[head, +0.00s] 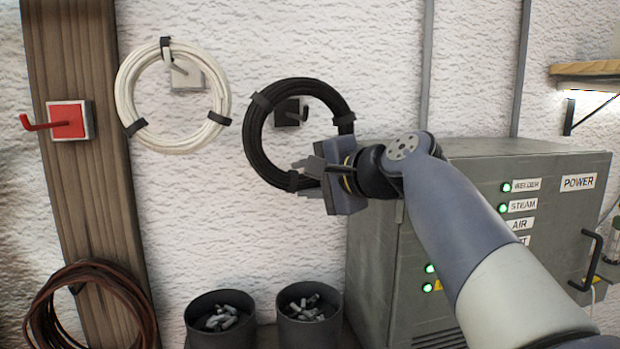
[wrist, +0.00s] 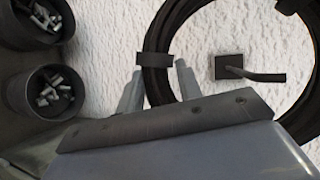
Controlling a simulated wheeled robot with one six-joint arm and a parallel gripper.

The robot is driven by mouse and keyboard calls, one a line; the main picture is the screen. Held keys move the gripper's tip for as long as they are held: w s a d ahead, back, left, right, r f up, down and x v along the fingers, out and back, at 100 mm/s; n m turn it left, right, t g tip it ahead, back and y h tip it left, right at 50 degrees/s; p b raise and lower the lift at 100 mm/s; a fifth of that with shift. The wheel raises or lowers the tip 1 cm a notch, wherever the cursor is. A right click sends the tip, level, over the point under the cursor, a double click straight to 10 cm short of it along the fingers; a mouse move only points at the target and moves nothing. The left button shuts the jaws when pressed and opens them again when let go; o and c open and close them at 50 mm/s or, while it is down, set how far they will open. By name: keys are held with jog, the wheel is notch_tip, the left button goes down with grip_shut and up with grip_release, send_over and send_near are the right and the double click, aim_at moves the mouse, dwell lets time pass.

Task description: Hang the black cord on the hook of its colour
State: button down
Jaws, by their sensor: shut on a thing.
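The black cord (head: 256,148) is a coil bound with several dark bands. It is upright in front of the white wall, and part of it shows large in the wrist view (wrist: 158,55). My gripper (head: 308,178) is shut on the lower part of the coil, close to a band; in the wrist view its fingers (wrist: 157,88) sit on either side of the cord. The black hook (head: 289,112) is on a square black plate on the wall and shows through the coil's opening. In the wrist view the hook (wrist: 255,74) also lies inside the ring. I cannot tell whether the cord touches the hook.
A white coil (head: 124,92) hangs on a white hook (head: 187,75). A red hook (head: 66,121) on the wooden post (head: 85,190) is empty. A brown coil (head: 45,310) is below it. Two dark bins (head: 222,335) and a grey power cabinet (head: 470,170) stand below and right.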

jog(key=shift+w+a+f+b, duration=0.15)
jog(key=shift+w+f, duration=0.25)
jog(key=shift+w, duration=0.4)
jog(key=shift+w+a+f+b, duration=0.15)
jog(key=shift+w+f, duration=0.25)
jog(key=shift+w, duration=0.4)
jog(key=shift+w+a+f, duration=0.2)
jog(key=shift+w+f, duration=0.2)
jog(key=shift+w, duration=0.4)
jog(key=shift+f, duration=0.1)
jog(key=c, duration=0.9)
grip_release()
jog(key=shift+f, duration=0.1)
jog(key=b+v, duration=0.2)
jog(key=v, duration=0.9)
jog(key=shift+b, duration=0.3)
jog(key=shift+w+a, duration=0.1)
